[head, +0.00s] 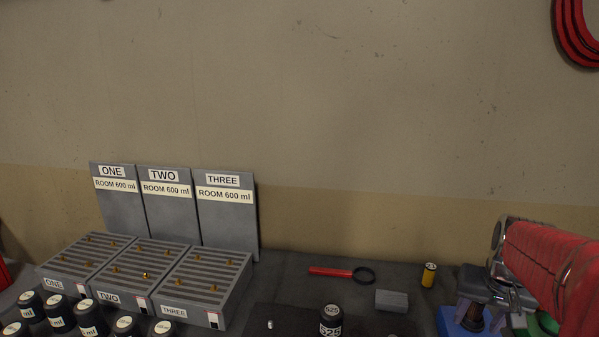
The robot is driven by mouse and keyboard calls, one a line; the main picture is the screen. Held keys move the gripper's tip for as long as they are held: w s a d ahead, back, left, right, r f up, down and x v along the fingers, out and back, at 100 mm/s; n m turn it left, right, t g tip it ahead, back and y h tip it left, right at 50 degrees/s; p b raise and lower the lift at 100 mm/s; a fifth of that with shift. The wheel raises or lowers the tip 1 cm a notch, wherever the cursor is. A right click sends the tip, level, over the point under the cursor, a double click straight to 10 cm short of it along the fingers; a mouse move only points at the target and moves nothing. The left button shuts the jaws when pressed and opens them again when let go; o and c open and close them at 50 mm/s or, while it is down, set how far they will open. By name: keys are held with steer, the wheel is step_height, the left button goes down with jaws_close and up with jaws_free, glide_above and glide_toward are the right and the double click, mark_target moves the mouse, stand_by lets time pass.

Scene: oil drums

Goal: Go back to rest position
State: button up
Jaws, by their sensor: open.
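Several small black drums with white labels, such as one drum (60,314), stand at the lower left in front of the racks.
A red-handled magnifying glass (330,271), a grey block (391,300) and a yellow can (429,275) lie or stand right of the racks. A blue-based item (455,322) and a bulky red ribbed object (550,260) crowd the right. A red coil (575,35) hangs on the wall.

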steer(key=s+a+r+n+t+y, duration=0.1)
steer(key=s+a+n, duration=0.2)
steer(key=a, duration=0.9)
steer(key=s+a+r+n+t, duration=0.1)
steer(key=s+a+n, duration=0.2)
steer(key=s+a, duration=0.5)
steer(key=a, duration=0.5)
steer(key=shift+s+a+y, duration=0.3)
steer(key=shift+y, duration=0.1)
steer(key=shift+c, duration=0.5)
